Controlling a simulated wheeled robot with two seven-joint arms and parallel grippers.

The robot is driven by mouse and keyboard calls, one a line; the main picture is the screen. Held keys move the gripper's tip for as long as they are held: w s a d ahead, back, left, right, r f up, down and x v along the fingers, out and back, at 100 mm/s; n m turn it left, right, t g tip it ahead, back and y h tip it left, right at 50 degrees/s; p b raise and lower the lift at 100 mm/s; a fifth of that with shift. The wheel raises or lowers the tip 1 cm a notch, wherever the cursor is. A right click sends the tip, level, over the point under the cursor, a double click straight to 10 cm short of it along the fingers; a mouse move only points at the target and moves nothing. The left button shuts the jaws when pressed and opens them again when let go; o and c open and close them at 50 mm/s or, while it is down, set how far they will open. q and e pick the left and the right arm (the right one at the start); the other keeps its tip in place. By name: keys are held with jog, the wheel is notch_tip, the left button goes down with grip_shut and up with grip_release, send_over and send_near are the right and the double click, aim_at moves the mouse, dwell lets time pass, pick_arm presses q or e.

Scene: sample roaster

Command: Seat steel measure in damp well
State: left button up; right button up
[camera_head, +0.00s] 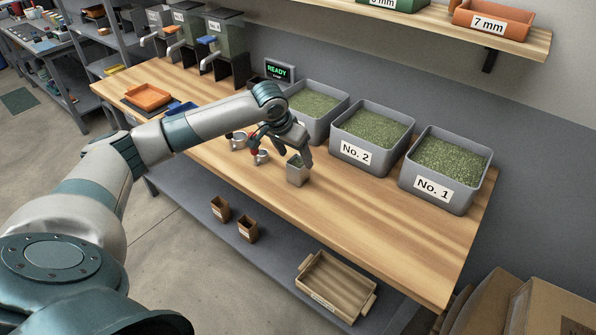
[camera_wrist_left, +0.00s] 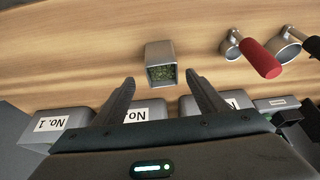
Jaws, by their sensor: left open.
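A square steel measure (camera_head: 297,174) with green beans in it stands upright on the wooden bench, below my left gripper (camera_head: 292,152). It also shows in the left wrist view (camera_wrist_left: 160,52), its open top with green contents facing the camera. In that view the two fingers of my left gripper (camera_wrist_left: 160,77) are spread wide. The measure lies at and just beyond the fingertips, with a gap on each side, and nothing is held. I cannot make out a damp well in either view. My right gripper is not in view.
Bins No. 2 (camera_head: 370,132) and No. 1 (camera_head: 444,172) with green beans stand behind, beside a third bin (camera_head: 315,108). An orange tray (camera_head: 148,96) is at far left. The bench front right (camera_head: 400,240) is clear.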

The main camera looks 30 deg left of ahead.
aim_at(298, 161)
pick_arm(q)
jog(key=p+x, duration=0.2)
jog(key=x, duration=0.2)
jog(key=shift+w+a, duration=0.2)
jog(key=shift+w+f, duration=0.2)
jog(key=shift+f, duration=0.3)
jog(key=c, duration=1.1)
